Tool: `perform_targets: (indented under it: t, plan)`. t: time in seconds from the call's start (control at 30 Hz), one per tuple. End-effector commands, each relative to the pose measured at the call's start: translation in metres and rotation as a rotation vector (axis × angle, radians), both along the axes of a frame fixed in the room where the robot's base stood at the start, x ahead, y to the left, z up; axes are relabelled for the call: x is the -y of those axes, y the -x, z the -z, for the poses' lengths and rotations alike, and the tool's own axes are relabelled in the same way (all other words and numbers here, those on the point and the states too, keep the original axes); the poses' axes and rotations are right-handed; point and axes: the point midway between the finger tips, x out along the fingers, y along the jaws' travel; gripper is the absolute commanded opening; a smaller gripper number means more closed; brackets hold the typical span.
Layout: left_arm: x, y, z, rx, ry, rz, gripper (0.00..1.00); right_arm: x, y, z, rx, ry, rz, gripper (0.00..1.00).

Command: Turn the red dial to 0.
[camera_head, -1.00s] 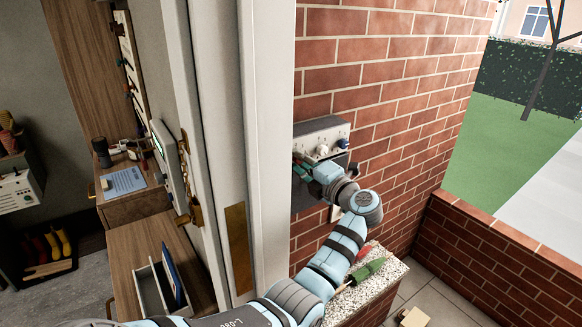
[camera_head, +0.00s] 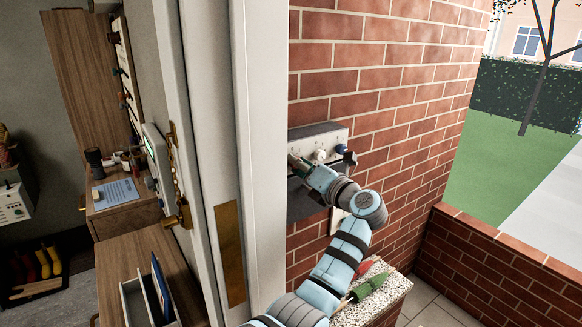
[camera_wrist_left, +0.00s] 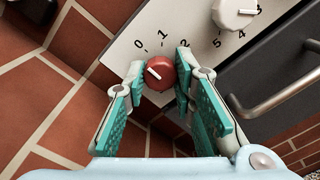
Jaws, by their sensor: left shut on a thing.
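The red dial (camera_wrist_left: 162,74) sits on a white panel (camera_wrist_left: 128,42) in the left wrist view, with printed 0 and 1 above it. Its white mark points up and left, on the side of the 0; I cannot tell whether it lines up exactly. My left gripper (camera_wrist_left: 160,70) has its teal-padded fingers on either side of the dial, shut on it. In the head view my left gripper (camera_head: 304,166) reaches the panel on the brick wall, and the red dial is hidden there. My right gripper is not in view.
A white dial (camera_wrist_left: 235,12) with its own numbers is beside the red one, and a metal handle (camera_wrist_left: 275,98) is close on the right. A white door frame (camera_head: 262,150) stands left of my arm. A stone ledge (camera_head: 392,292) with a green object (camera_head: 370,287) lies below.

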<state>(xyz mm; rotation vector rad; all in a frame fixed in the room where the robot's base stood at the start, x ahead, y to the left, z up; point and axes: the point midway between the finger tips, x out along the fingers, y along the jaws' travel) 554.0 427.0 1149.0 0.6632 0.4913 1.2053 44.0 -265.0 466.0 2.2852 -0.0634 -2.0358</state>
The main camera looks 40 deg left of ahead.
Motion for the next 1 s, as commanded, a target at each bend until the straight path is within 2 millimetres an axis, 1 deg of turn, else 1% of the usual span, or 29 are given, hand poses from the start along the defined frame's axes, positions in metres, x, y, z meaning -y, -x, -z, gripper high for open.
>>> perform_targets:
  t: [0.03, 0.33, 0.37, 0.4, 0.47, 0.5, 0.77, 0.8, 0.83, 0.93, 1.0]
  plan:
    - [-0.001, 0.001, -0.005, 0.010, -0.006, -0.003, 0.00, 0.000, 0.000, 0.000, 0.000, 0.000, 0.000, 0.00]
    - [-0.001, 0.001, -0.005, 0.009, -0.006, -0.004, 0.00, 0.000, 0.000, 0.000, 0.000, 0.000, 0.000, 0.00]
    - [-0.001, 0.001, -0.005, 0.009, -0.006, -0.004, 0.27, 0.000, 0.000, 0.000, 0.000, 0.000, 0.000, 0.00]
    - [-0.001, 0.001, -0.005, 0.008, -0.006, -0.004, 0.33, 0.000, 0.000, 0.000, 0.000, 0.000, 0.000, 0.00]
    - [-0.001, 0.001, -0.004, 0.008, -0.006, -0.004, 0.43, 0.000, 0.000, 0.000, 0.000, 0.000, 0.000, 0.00]
    - [-0.001, 0.001, -0.004, 0.006, -0.004, -0.003, 0.44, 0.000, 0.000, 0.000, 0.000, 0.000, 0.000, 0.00]
    - [0.000, 0.000, -0.001, 0.003, -0.001, -0.001, 0.44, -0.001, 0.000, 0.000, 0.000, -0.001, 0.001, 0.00]
    - [0.002, 0.000, -0.001, 0.002, -0.001, 0.000, 0.44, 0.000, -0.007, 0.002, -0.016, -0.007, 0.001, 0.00]
    - [0.004, 0.001, -0.001, 0.002, -0.001, 0.000, 0.44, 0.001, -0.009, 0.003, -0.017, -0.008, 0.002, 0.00]
    - [0.020, 0.006, -0.001, 0.003, 0.000, 0.002, 0.44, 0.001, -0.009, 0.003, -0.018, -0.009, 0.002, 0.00]
    - [0.038, 0.012, -0.001, 0.004, 0.000, 0.005, 0.44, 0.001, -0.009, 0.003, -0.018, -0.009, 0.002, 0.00]
